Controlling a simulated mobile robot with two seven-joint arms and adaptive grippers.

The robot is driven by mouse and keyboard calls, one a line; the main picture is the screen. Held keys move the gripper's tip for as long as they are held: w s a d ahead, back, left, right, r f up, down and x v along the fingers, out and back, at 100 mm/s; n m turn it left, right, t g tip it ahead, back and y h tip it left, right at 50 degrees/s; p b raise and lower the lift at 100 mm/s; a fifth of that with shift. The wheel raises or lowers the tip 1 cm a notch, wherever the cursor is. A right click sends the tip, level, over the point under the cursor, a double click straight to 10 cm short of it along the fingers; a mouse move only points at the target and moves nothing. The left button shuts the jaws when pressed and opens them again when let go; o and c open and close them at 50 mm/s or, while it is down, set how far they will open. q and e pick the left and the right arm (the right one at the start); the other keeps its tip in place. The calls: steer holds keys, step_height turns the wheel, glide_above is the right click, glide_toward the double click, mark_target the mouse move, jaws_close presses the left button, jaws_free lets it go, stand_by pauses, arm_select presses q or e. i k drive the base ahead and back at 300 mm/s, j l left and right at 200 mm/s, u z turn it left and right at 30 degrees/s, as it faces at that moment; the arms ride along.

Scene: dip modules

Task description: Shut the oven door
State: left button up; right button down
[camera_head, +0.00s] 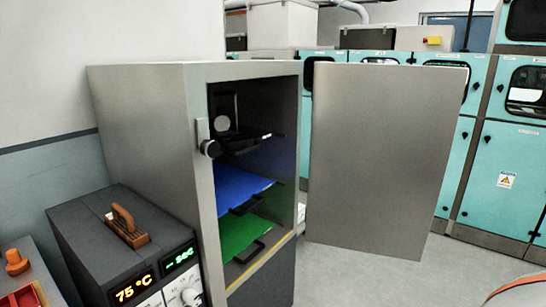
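The oven (148,120) is a grey metal cabinet left of centre, with its front open. Inside it are a blue shelf (238,188), a green shelf (242,235) and a dark item (228,122) near the top. The oven door (385,150) is a flat grey panel standing wide open to the right of the opening. A latch with a round black knob (209,149) is on the left edge of the opening. Neither of my grippers can be made out in the head view.
A dark control box (85,235) with a brown handle and lit displays, one reading 75 °C, stands in front of the oven at left. Teal cabinets (500,160) line the back right. An orange object (520,292) shows at the bottom right corner.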

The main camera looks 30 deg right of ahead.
mark_target(382, 135)
steer(key=l, duration=0.75)
steer(key=k+l+u, duration=0.15)
steer(key=l, duration=0.55)
steer(key=k+l+u, duration=0.1)
steer(key=l, duration=0.3)
steer(key=l+u, duration=0.1)
steer(key=l, duration=0.35)
steer(key=k+l+u, duration=0.15)
steer(key=l, duration=0.25)
steer(key=k+l+u, duration=0.1)
steer(key=l, duration=0.3)
steer(key=k+l+u, duration=0.1)
steer(key=l, duration=0.3)
steer(key=k+l+u, duration=0.1)
steer(key=k+l, duration=0.15)
steer(key=k+l+u, duration=0.15)
steer(key=l, duration=0.3)
steer(key=k+l+u, duration=0.1)
steer(key=l, duration=0.2)
steer(key=k+l, duration=0.1)
steer(key=l, duration=0.25)
steer(key=l+u, duration=0.15)
steer(key=l, duration=0.15)
steer(key=l+u, duration=0.15)
steer(key=l, duration=0.35)
steer(key=k+l+u, duration=0.1)
steer(key=l, duration=0.35)
steer(key=l+u, duration=0.25)
steer(key=l, duration=0.7)
steer(key=i, duration=0.05)
